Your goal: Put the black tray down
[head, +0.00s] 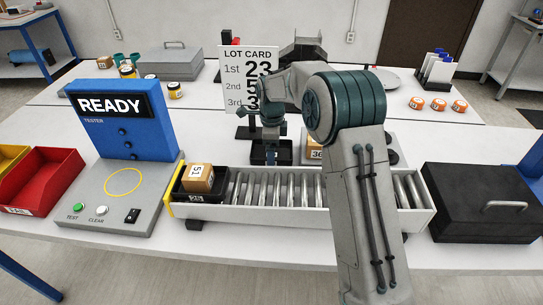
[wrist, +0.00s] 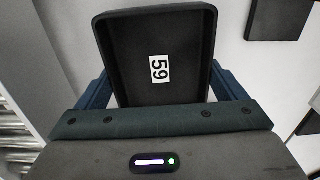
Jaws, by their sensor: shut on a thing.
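My gripper (wrist: 158,95) is shut on a black tray (wrist: 155,30) with a white label reading 59. The wrist view shows the tray's empty inside between the two blue fingers. In the head view my gripper (head: 268,140) hangs just behind the roller conveyor, left of my arm. The held tray (head: 284,155) is partly hidden there, and I cannot tell if it touches the table. A second black tray (head: 188,197) stands on the conveyor's left end, with a box marked 51 (head: 199,178) in it.
The roller conveyor (head: 290,219) has bare rollers in the middle. Behind it stand a box marked 36 (head: 314,154) and a lot card (head: 235,85). The blue tester (head: 125,130) is left and a black lidded case (head: 475,215) right. White table shows behind the conveyor's left part.

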